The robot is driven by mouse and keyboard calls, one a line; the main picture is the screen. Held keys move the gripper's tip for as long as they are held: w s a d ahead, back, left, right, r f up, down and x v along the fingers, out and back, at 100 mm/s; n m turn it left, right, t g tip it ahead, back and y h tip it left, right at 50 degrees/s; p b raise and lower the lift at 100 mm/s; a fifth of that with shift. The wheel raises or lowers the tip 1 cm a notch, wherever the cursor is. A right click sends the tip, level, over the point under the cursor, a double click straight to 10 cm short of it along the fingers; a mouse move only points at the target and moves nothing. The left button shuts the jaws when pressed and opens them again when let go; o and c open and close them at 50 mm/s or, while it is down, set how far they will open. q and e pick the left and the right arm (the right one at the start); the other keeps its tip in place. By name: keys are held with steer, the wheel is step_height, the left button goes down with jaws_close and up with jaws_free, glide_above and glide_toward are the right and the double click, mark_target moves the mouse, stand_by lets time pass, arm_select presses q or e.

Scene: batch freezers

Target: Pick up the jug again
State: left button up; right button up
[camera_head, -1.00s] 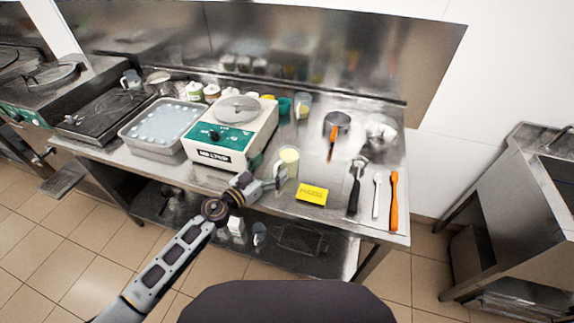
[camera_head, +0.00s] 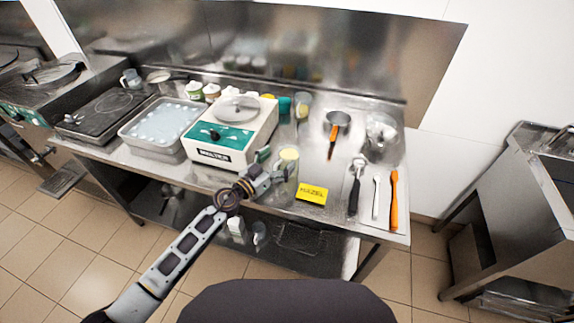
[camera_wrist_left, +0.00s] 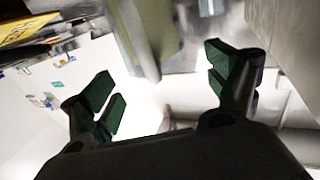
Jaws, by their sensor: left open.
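The jug (camera_head: 289,166) is clear with pale yellow contents. It stands upright on the steel table, right of the white machine and close to the table's front. My left gripper (camera_head: 272,171) is open at the jug's left side. In the left wrist view, its dark green fingers (camera_wrist_left: 158,80) are spread wide, and the blurred jug wall (camera_wrist_left: 146,35) shows in the gap just beyond the tips. I cannot tell whether a finger touches the jug. My right gripper is out of view.
A yellow label block (camera_head: 312,194) lies just right of the jug. The white and green machine (camera_head: 215,150) stands to its left. Some table is bare behind the jug.

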arm_select(q)
steer(key=x, duration=0.2)
steer(key=shift+w+d, duration=0.2)
steer(key=shift+d, duration=0.05)
steer(key=shift+b+x, duration=0.4)
steer(key=shift+x, duration=0.55)
steer(key=shift+c, duration=0.4)
steer(key=c, duration=1.8)
steer(key=shift+o, duration=0.2)
steer(key=shift+r, duration=0.15)
steer(key=shift+r+p, duration=0.8)
steer(key=shift+p, duration=0.1)
step_height(320, 180, up, 8)
steer(key=p, duration=0.6)
glide_above(287, 149)
steer(key=s, duration=0.4)
